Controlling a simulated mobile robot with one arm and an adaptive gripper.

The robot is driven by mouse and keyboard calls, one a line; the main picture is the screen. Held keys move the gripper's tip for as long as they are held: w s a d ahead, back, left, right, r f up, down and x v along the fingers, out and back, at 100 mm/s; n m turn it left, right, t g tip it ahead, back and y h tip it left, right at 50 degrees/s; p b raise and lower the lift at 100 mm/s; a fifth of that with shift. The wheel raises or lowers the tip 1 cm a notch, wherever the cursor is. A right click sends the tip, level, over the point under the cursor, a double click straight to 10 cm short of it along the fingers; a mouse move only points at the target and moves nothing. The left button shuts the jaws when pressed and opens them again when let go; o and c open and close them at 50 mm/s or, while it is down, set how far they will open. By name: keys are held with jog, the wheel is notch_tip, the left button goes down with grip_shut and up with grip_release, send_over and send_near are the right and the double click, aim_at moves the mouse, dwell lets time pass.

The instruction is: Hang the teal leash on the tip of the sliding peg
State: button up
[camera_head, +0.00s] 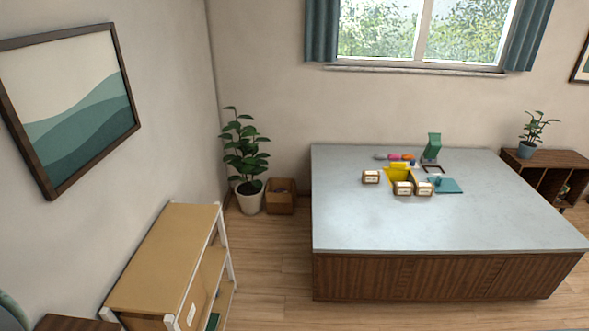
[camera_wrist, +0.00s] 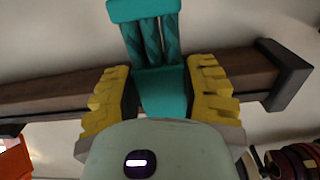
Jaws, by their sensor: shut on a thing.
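In the wrist view my gripper (camera_wrist: 162,90) has yellow ridged fingers, shut on the teal leash (camera_wrist: 150,40). The leash shows as a flat teal piece between the fingers, several twisted strands beyond it, and a wider teal band at the top edge. A dark wooden bar (camera_wrist: 258,70) with a black end piece crosses behind the leash and fingers. I cannot tell whether leash and bar touch. I cannot make out the sliding peg in either view. My gripper and the leash do not show in the head view.
In the wrist view, an orange object (camera_wrist: 14,158) is at lower left and dark red and purple round items (camera_wrist: 295,162) at lower right. In the head view, a grey-topped table (camera_head: 400,225) holds small boxes, a yellow item (camera_head: 399,172) and a green stand (camera_head: 432,146). Its front is clear.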

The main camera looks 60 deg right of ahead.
jog(key=o, duration=1.3)
jog(key=shift+s, duration=0.15)
jog(key=v, duration=1.1)
jog(key=shift+s+d, duration=0.3)
